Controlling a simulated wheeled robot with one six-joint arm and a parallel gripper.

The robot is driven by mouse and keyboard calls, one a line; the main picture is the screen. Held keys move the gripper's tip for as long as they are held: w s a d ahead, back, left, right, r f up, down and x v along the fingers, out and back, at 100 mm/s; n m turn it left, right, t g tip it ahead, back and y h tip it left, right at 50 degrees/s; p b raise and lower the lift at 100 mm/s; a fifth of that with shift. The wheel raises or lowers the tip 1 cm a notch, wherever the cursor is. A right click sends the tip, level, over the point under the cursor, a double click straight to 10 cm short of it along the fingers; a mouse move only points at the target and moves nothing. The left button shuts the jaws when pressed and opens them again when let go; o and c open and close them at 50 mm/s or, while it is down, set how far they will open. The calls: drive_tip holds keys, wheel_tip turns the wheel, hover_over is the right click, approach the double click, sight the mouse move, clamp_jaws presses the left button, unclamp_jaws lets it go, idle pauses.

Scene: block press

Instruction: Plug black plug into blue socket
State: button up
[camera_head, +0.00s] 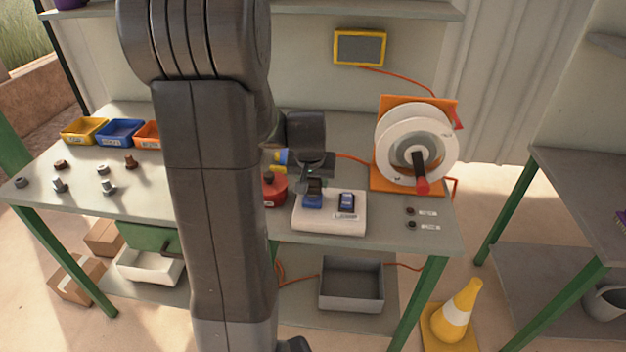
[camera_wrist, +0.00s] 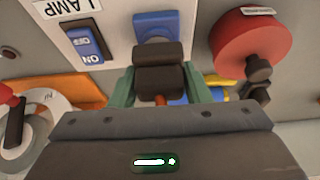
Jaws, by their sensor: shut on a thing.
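My gripper (camera_head: 314,183) is over the white panel box (camera_head: 330,223) on the bench. In the wrist view its green-grey fingers (camera_wrist: 160,84) are shut on the black plug (camera_wrist: 158,68), with a short orange cable end below it. The blue socket (camera_wrist: 157,20) is right beyond the plug in that view, and the plug covers part of its near edge. In the head view the blue socket (camera_head: 312,204) shows just under the gripper. I cannot tell whether the plug touches the socket or is inside it.
A blue rocker switch (camera_head: 347,201) marked ON and OFF, labelled LAMP, sits right of the socket. A red round thing (camera_head: 273,190) is close on the left. A cable reel (camera_head: 415,143) stands at right. Coloured bins (camera_head: 120,132) and small parts lie at left.

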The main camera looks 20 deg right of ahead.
drive_tip(key=shift+f+b, duration=0.5)
drive_tip(key=shift+f, duration=0.1)
idle(0.3)
drive_tip(key=o, duration=1)
drive_tip(key=shift+r, duration=0.1)
drive_tip(key=v, duration=1.3)
drive_tip(key=shift+r, duration=0.3)
drive_tip(key=shift+s, duration=0.15)
drive_tip(key=x, duration=1.3)
drive_tip(key=shift+f, duration=0.35)
